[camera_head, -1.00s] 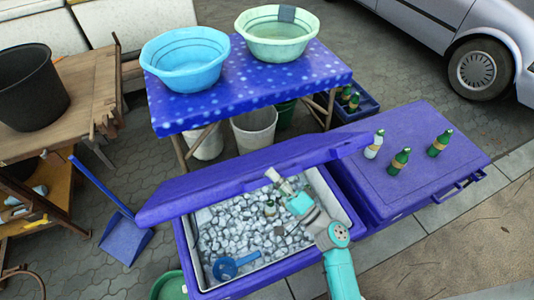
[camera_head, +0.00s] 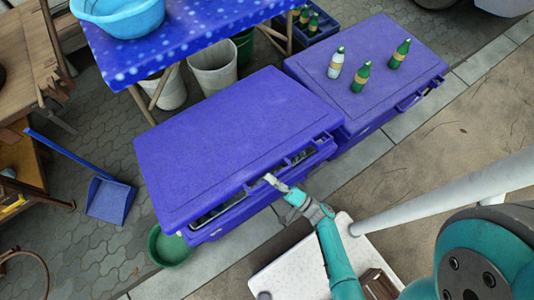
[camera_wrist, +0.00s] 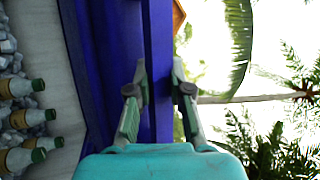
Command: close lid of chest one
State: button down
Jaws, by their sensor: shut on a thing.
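Chest one, on the left, is a blue chest whose lid (camera_head: 235,140) is nearly down, with a narrow dark gap along its front edge. The chest body (camera_head: 235,218) shows below that gap. My gripper (camera_head: 276,182) is at the front edge of the lid. In the wrist view my gripper (camera_wrist: 158,78) has its two fingers on either side of the blue lid edge (camera_wrist: 158,30) and is shut on it. The wrist view also shows green bottles (camera_wrist: 22,88) on ice inside the chest. The lid hides them in the head view.
A second blue chest (camera_head: 385,95) stands closed at the right with three bottles (camera_head: 361,77) on it. A blue table (camera_head: 210,30) with a basin (camera_head: 120,12) is behind. A blue dustpan (camera_head: 110,200) and green tub (camera_head: 168,247) are at the left.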

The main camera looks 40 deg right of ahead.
jog(key=s+f, duration=0.3)
jog(key=f, duration=0.8)
jog(key=shift+s+f, duration=0.15)
jog(key=shift+f, duration=0.1)
jog(key=c, duration=1.1)
grip_release()
jog(key=shift+o, duration=0.2)
jog(key=shift+r, duration=0.2)
notch_tip(320, 180, up, 10)
jog(key=shift+f, duration=0.2)
jog(key=shift+a, duration=0.1)
jog(key=shift+f, duration=0.1)
